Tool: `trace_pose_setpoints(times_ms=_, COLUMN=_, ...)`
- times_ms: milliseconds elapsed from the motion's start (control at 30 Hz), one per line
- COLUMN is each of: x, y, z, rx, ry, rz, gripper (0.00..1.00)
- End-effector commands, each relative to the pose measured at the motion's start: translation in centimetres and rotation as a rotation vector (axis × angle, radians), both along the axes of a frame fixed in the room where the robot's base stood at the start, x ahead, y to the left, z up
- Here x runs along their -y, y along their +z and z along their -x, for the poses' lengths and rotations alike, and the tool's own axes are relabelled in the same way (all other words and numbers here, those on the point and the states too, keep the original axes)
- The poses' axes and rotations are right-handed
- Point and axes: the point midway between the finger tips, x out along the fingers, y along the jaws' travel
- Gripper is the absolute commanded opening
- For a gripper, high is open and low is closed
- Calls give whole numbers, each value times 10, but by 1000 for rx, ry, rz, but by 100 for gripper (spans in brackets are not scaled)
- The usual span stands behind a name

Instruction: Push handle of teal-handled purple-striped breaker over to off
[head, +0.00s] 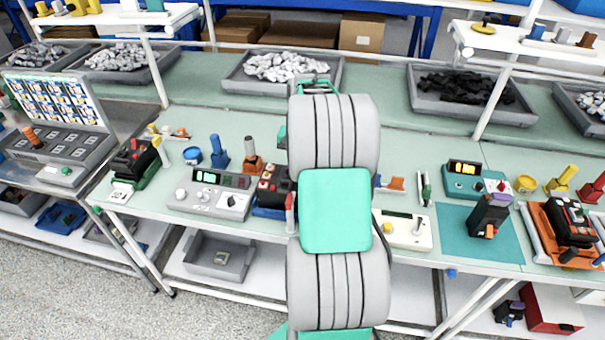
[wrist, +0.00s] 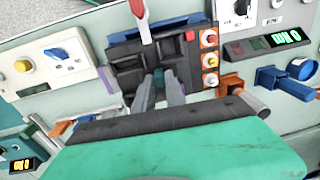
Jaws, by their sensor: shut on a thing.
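In the wrist view the black breaker (wrist: 128,72) sits in a blue holder (wrist: 163,24). Its small teal handle (wrist: 158,76) stands between the grey fingertips of my gripper (wrist: 160,84). The fingers are closed on the handle. Which way the handle leans is hard to tell. In the head view the breaker (head: 274,184) is partly hidden behind my arm, and my gripper is hidden.
A red lever (wrist: 139,10) stands at the holder's edge. A test box with a green display (head: 210,190) is to the left in the head view. Another black breaker (head: 488,214) stands on a teal mat (head: 455,235).

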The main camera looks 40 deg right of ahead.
Motion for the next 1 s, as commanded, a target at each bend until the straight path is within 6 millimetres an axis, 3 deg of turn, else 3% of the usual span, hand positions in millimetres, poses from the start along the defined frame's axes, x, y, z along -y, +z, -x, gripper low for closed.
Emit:
trace_pose_setpoints(times_ms=433, x=-19, y=-1, z=-23, rx=-317, ry=8, rz=241, gripper=0)
trace_pose_setpoints(times_ms=1000, x=-23, y=-10, z=-31, rx=-468, ry=3, rz=361, gripper=0)
